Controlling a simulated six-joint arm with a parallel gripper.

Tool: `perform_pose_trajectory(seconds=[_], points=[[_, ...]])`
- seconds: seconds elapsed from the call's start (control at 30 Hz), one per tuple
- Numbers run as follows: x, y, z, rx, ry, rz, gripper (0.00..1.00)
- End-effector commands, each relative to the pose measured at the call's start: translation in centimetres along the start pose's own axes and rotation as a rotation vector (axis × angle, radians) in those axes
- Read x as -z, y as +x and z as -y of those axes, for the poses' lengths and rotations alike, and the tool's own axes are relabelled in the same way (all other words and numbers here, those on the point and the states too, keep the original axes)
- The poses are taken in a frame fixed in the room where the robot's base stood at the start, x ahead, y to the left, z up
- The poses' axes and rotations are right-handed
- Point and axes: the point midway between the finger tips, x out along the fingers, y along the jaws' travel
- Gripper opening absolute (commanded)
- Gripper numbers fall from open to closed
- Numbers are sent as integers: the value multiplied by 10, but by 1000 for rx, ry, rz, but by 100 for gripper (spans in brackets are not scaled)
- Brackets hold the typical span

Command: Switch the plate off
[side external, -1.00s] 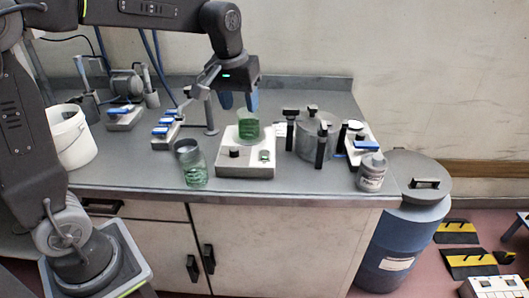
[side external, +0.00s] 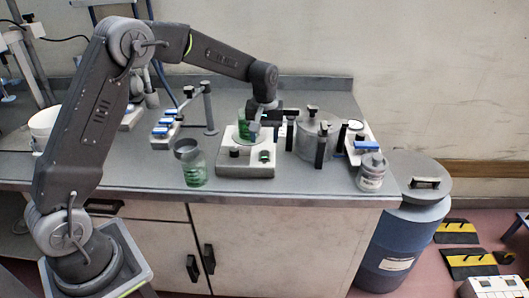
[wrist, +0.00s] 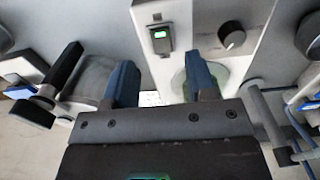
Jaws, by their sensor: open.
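The plate (side external: 245,172) is a white box on the bench with a black knob (side external: 234,153) and a small switch (side external: 264,156) on its front part. In the wrist view the switch (wrist: 160,38) is lit green, with the knob (wrist: 232,35) to its right. A beaker of green liquid (side external: 243,130) stands on the plate, partly hidden by my gripper (side external: 254,128). My gripper is open and low over the plate, behind the switch in the side view. In the wrist view its two blue fingers (wrist: 160,74) are apart, with the switch just beyond and between them.
A second beaker (side external: 194,173) with green liquid stands left of the plate. A grey pot (side external: 312,140) with black upright handles is close on the right. Beyond it are a white device (side external: 359,138) and a labelled jar (side external: 371,175).

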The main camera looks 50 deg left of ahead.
Motion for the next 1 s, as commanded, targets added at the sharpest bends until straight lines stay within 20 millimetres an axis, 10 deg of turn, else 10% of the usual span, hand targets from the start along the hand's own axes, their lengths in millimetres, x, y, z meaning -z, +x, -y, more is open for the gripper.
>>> perform_pose_trajectory(seconds=[0.3,0.73,1.0], points=[[0,50,0,1,1,1,51],[0,60,0,-1,1,-1,51],[0,60,0,0,1,0,26]])
